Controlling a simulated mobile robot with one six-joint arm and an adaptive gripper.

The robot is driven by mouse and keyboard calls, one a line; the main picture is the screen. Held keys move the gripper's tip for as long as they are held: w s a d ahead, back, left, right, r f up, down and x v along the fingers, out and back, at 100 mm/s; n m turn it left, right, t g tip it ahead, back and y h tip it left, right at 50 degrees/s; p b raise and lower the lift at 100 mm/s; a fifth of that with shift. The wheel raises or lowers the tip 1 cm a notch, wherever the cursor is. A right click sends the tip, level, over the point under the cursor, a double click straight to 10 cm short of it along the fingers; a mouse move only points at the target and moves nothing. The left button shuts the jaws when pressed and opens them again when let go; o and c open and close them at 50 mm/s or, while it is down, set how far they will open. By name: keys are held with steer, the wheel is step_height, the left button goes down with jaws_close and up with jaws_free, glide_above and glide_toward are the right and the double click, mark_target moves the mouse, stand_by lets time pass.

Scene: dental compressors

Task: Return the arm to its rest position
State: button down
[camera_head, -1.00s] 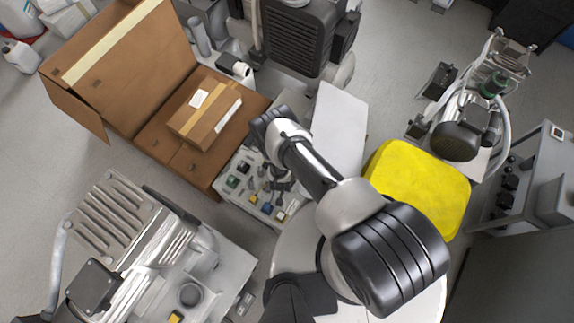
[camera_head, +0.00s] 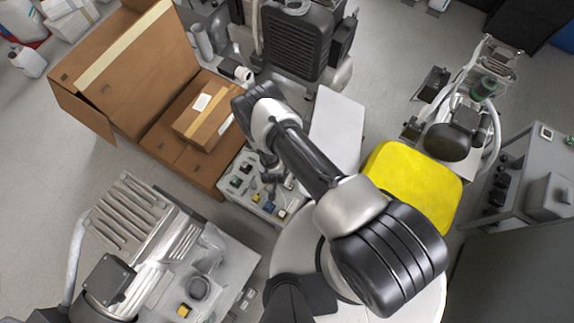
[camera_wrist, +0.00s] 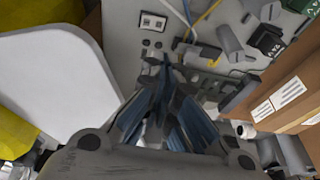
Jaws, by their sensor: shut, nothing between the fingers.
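My arm reaches out over the floor in the head view, bent at its elbow. My gripper shows in the wrist view (camera_wrist: 168,105) with its dark fingers brought together and nothing between them. Behind the fingers is a grey panel (camera_wrist: 135,30) with switches, connectors and cables. In the head view the gripper is mostly hidden by my wrist, above the same grey control panel (camera_head: 233,200). I cannot tell the exact gap between fingers and panel.
An open cardboard box (camera_head: 130,75) with a smaller carton (camera_head: 203,112) stands left of the arm. A white board (camera_head: 337,125) and a yellow cushion-like block (camera_head: 415,185) lie to the right. Compressors stand at lower left (camera_head: 150,240), top (camera_head: 297,42) and right (camera_head: 447,142).

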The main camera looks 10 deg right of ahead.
steer(key=shift+v, duration=0.85)
steer(key=shift+w+a, duration=0.2)
